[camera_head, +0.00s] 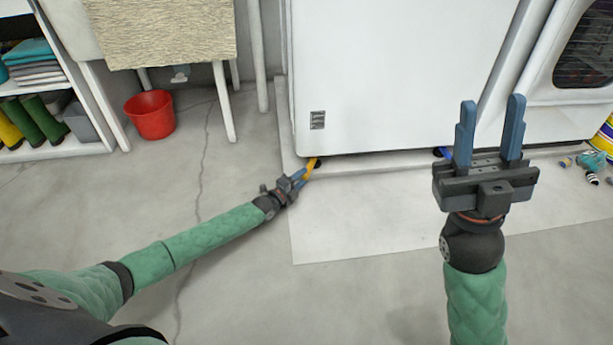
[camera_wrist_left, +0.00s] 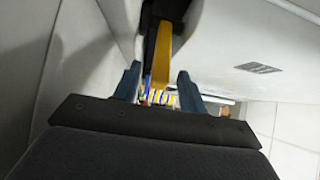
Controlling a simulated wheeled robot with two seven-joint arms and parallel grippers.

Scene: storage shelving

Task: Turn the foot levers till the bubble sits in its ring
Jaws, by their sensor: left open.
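A yellow foot lever (camera_head: 310,164) sticks out under the front left corner of the white appliance (camera_head: 395,75). My left gripper (camera_head: 300,177) is at this lever, low by the floor, with its fingers open. In the left wrist view the yellow lever (camera_wrist_left: 162,55) stands between the open blue fingers of the left gripper (camera_wrist_left: 158,85); I cannot tell whether they touch it. A blue foot lever (camera_head: 440,152) shows under the appliance further right. My right gripper (camera_head: 489,135) is raised in front of the appliance, open and empty. I cannot make out the bubble or its ring.
A red bucket (camera_head: 151,115) stands on the floor under a small table (camera_head: 165,35). Shelving with boots (camera_head: 38,118) is at the left. Small loose items (camera_head: 590,165) lie at the far right. The floor in front is clear.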

